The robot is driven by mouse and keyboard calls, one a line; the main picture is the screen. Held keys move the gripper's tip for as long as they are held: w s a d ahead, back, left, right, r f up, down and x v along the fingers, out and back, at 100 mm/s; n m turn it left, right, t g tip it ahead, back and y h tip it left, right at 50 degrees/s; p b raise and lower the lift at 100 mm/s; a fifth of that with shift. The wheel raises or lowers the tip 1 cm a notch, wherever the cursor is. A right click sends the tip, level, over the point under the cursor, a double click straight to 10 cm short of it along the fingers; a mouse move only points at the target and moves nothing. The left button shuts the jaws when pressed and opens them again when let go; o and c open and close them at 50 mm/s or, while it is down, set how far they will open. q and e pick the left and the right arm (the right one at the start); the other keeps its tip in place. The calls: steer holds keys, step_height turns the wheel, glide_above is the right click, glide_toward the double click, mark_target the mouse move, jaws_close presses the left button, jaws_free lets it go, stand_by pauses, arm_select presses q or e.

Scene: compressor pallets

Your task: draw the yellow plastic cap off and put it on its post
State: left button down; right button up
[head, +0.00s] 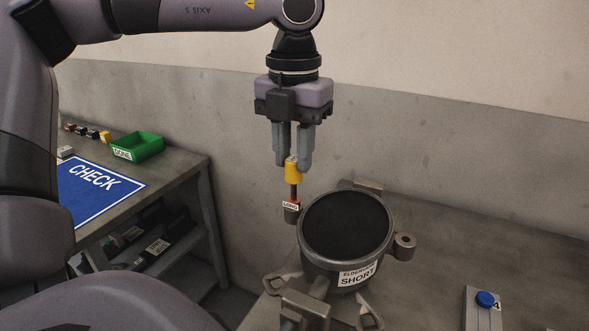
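The yellow plastic cap (293,173) is at the top of a thin red-brown stem (293,191). The stem rises from a dark stub labelled LONG (291,213) at the left of the compressor. The cap's lower part shows below the fingertips. I cannot tell whether the cap still surrounds the stem's tip. I cannot make out which post belongs to the yellow cap. My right gripper is not in view.
The round, dark-topped compressor (347,223) labelled SHORT stands close right of the stub, with a side lug (404,246). A blue cap (485,299) sits on a grey block at lower right. A blue CHECK mat (98,187) and green DONE bin (137,146) are on the left bench.

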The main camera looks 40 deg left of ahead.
mark_target(293, 159)
arm_select(q)
steer(key=shift+r, duration=0.1)
steer(key=shift+r+p, duration=1.2)
steer(key=shift+r, duration=0.35)
steer(key=shift+r+p, duration=0.75)
steer(key=shift+r, duration=0.65)
